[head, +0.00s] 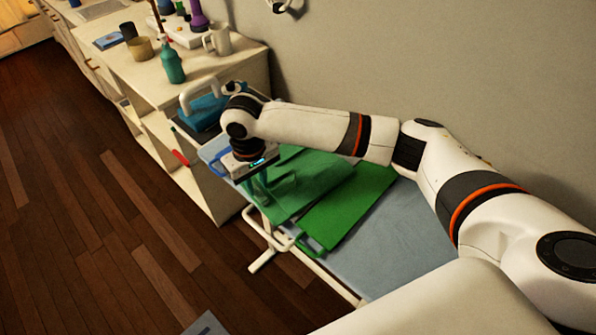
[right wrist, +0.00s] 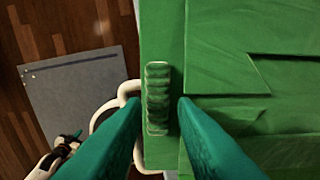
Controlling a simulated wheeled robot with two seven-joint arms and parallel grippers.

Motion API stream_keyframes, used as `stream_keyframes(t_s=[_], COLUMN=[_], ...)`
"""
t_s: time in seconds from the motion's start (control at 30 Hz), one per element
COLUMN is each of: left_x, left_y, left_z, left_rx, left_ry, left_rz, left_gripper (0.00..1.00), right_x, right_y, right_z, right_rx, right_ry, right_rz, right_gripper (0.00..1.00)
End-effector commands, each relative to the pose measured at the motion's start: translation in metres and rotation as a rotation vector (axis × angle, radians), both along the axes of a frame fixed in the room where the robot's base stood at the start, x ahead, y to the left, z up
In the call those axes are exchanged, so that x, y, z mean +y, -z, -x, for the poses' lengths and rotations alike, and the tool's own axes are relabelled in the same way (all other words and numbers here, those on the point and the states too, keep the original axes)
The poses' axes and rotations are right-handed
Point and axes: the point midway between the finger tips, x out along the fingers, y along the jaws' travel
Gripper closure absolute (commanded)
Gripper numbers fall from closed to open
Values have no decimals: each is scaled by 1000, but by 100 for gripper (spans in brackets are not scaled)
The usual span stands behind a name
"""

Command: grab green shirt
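In the right wrist view the shirt (right wrist: 225,70) fills the right side. A ridged green strip (right wrist: 157,98) lies between the two teal fingers, with gaps on both sides. The right gripper is open. A small white and black part with a teal tip (right wrist: 68,143) at lower left looks like my left gripper; its fingers are unclear. The head view does not show it.
White rails (head: 268,232) edge the bed. Behind the gripper stands a white shelf (head: 215,185) with a counter holding a teal bottle (head: 172,62) and a mug (head: 217,40). A wall runs along the back. The wooden floor (head: 110,220) at left is clear.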

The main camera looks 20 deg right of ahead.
Motion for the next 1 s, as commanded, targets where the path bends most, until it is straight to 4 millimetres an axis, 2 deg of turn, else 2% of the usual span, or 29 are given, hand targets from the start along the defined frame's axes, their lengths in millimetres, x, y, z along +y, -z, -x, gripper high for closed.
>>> stream_keyframes(t_s=[0.1, 0.27, 0.4, 0.57, 0.87, 1.0], left_x=[0, 0, 0, 0, 1, 1], left_y=[-2, -2, -2, -2, -1, 0], left_z=[-1, -1, -1, 0, 1, 1], left_rx=[-2, -2, -2, -1, 1, 2], left_ry=[0, -1, -1, -1, -2, -2], left_rz=[0, 1, 1, -1, -1, -1], left_gripper=[100, 100, 100, 100, 100, 100], right_x=[0, 0, 0, 0, 0, 0], right_y=[15, 21, 21, 20, 18, 1], right_z=[1, 0, 1, 1, 0, -1], right_rx=[2, 0, -1, -1, -2, -5], right_ry=[0, -1, -1, -1, -1, -2], right_rz=[-1, -1, -1, -1, 0, -2], right_gripper=[75, 75, 75, 99, 100, 100])
